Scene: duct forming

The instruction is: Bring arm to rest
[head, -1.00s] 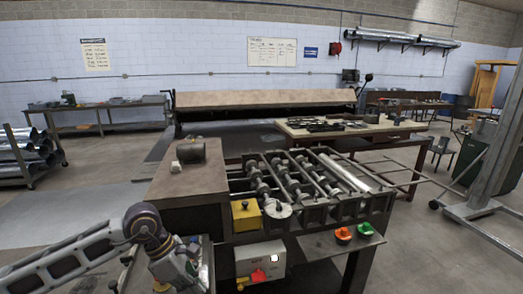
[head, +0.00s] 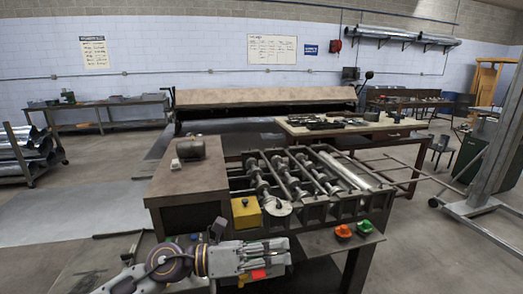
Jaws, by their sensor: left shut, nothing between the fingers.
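My left arm comes in at the bottom left of the head view. Its left gripper (head: 284,250) points to the right, in front of the roll-forming machine (head: 310,188). The fingers are shut and hold nothing. The gripper covers most of the grey control box below the machine; a red part (head: 259,274) of that box shows under the fingers. I cannot tell whether the gripper touches the box. My right gripper is not in view.
A yellow box (head: 246,212) sits on the machine just above the gripper. Red (head: 343,231) and green (head: 364,227) buttons stand on a shelf to the right. A brown-topped bench (head: 185,182) lies behind the arm. Open floor (head: 60,225) is at the left.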

